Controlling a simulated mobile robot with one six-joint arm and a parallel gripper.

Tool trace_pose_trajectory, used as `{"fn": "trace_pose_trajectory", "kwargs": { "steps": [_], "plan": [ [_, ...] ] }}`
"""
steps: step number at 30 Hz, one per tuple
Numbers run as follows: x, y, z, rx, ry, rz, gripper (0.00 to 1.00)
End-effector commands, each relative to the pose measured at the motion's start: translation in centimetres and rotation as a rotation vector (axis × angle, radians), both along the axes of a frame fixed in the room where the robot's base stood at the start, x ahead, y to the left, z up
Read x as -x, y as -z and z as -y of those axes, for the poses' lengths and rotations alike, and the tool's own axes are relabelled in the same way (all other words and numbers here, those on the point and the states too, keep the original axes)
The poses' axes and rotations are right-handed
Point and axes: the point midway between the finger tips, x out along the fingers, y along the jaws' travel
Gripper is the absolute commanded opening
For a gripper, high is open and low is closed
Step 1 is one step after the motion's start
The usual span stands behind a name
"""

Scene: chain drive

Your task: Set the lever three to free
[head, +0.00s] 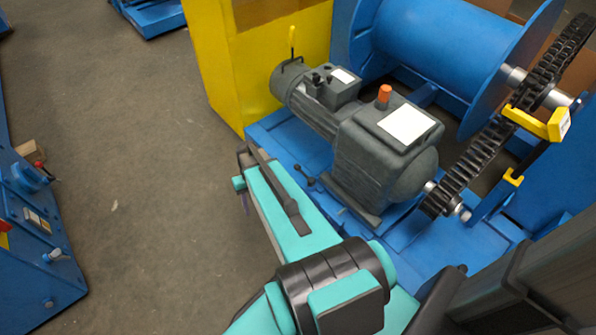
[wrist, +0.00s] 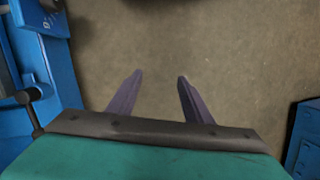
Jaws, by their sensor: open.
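I cannot tell which lever is number three; no readable number shows. A red-knobbed lever (head: 39,168) is on the blue unit at far left. My gripper (wrist: 160,76) is open and empty over bare floor. In the head view its fingers (head: 245,202) are mostly hidden by my arm.
The grey motor (head: 365,145), black chain (head: 490,150) and blue drum (head: 440,45) stand right of my arm. A yellow cabinet (head: 215,60) is behind my gripper. The blue unit (head: 35,235) is at left. The concrete floor (head: 130,150) between is clear.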

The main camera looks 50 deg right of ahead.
Motion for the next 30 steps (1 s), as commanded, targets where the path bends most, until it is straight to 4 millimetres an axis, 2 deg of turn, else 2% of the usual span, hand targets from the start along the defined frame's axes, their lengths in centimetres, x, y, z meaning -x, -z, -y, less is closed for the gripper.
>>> {"fn": "trace_pose_trajectory", "kwargs": {
  "steps": [1,9,13,18,21,24,30],
  "plan": [
    [-1.4,1.0,2.3,0.002,0.032,0.021,0.46],
    [-5.1,0.1,13.2,0.008,0.165,0.115,0.46],
    [-5.9,-0.8,18.8,0.017,0.226,0.161,0.46],
    [-5.9,-2.4,25.9,0.033,0.3,0.215,0.46],
    [-5.5,-3.4,29.0,0.041,0.331,0.238,0.46],
    [-5.1,-4.2,31.1,0.048,0.351,0.254,0.46],
    [-4.8,-4.9,32.3,0.05,0.364,0.264,0.46]
  ]
}}
